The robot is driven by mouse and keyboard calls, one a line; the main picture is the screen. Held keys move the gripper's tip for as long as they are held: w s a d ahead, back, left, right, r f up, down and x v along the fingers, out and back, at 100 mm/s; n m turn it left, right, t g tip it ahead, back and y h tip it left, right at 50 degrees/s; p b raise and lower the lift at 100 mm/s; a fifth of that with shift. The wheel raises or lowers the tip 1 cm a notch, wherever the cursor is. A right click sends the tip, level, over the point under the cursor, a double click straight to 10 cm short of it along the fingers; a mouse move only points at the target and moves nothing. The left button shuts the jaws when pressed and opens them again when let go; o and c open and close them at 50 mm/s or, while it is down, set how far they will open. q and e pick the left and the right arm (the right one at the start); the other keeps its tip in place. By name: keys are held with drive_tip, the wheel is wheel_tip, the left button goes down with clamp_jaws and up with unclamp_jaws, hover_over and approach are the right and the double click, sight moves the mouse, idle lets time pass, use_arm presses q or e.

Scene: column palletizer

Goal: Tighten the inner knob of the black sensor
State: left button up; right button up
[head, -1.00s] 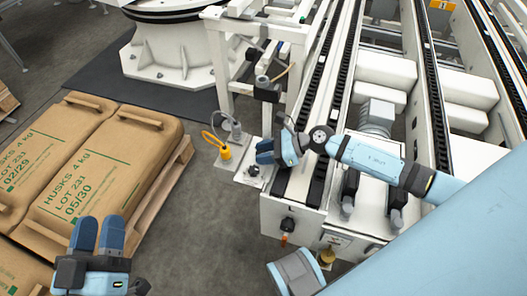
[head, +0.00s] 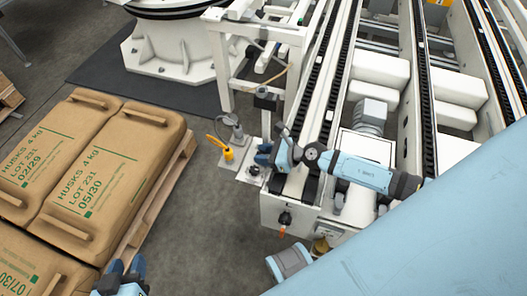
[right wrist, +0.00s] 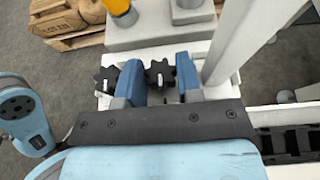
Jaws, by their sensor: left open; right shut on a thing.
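Two black star knobs sit side by side on a pale bracket in the right wrist view: a left knob (right wrist: 106,79) and a right knob (right wrist: 160,73). My right gripper (right wrist: 160,82) is shut on the right knob, with one blue finger on each side; the left knob is outside the fingers. In the head view my right gripper (head: 266,156) is at the small plate beside the conveyor's end, hiding most of the held knob. A black box-shaped sensor (head: 265,98) is on the white frame behind. My left gripper (head: 122,277) is open and empty at the bottom edge, partly cut off.
A yellow sensor (head: 228,154) and a grey one (head: 236,130) stand on the plate left of my right gripper. Brown sacks (head: 115,150) lie on a pallet at left. White conveyor rails (head: 328,80) run behind. Grey floor (head: 205,225) is free between pallet and conveyor.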

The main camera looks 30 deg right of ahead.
drive_tip(key=o, duration=0.7)
drive_tip(key=shift+a, duration=0.1)
drive_tip(key=shift+c, duration=0.2)
drive_tip(key=v, duration=1.3)
drive_tip(key=shift+f, duration=0.1)
drive_tip(key=shift+s+d+r, duration=0.25)
use_arm(q)
drive_tip(key=shift+r, duration=0.15)
